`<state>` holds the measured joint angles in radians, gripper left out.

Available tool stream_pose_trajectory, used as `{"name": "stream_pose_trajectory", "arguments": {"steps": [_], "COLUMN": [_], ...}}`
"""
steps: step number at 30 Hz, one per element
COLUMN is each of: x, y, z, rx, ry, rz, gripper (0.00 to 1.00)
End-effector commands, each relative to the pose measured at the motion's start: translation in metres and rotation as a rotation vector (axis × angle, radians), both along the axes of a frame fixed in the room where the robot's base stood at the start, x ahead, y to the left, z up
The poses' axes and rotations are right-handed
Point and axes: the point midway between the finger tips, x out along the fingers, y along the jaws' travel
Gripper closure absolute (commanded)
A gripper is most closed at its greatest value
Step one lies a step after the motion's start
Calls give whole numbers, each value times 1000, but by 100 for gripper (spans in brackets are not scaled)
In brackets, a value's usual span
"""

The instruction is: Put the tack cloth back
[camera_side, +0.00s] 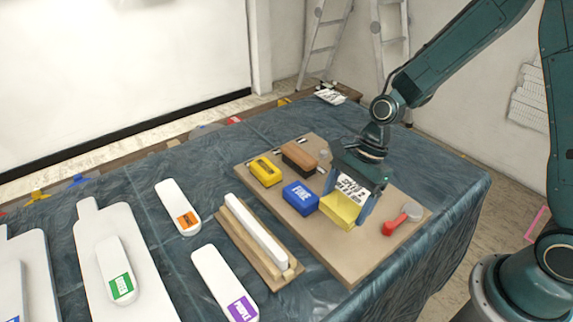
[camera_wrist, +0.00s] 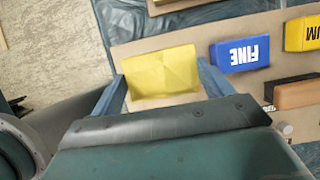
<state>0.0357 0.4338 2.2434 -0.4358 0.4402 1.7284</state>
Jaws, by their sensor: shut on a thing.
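The yellow tack cloth (camera_wrist: 160,75) is a pale, folded block between the two blue fingers of my gripper (camera_wrist: 165,88) in the wrist view. In the side view it shows as a yellow block (camera_side: 341,209) under my gripper (camera_side: 348,205), low over or on the brown board (camera_side: 345,255). My gripper is shut on it. I cannot tell whether the cloth touches the board.
A blue FINE block (camera_side: 300,198) stands just left of the cloth. A yellow block (camera_side: 265,172) and a brown block (camera_side: 299,156) lie behind it. A red-handled round tool (camera_side: 400,221) lies close on the right. A wooden holder with a white bar (camera_side: 255,232) stands at the board's left.

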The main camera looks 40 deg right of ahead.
Motion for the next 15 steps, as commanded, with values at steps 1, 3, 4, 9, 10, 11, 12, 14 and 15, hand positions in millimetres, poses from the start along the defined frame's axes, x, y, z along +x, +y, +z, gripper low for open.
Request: {"name": "stream_pose_trajectory", "arguments": {"steps": [1, 3, 4, 9, 10, 11, 12, 14, 15], "x": [-1, -1, -1, 0, 0, 0, 0, 0, 0], "y": [0, 0, 0, 0, 0, 0, 0, 0, 0], "z": [-9, -20, -24, -40, -42, -43, -44, -45, -45], "rx": [0, 0, 0, 0, 0, 0, 0, 0, 0], "ry": [5, 5, 5, 2, 2, 1, 0, 0, -1], "rz": [1, 0, 0, 1, 1, 0, 0, 0, 0], "gripper": [39, 39, 39, 39, 39, 39, 39, 39, 39]}}
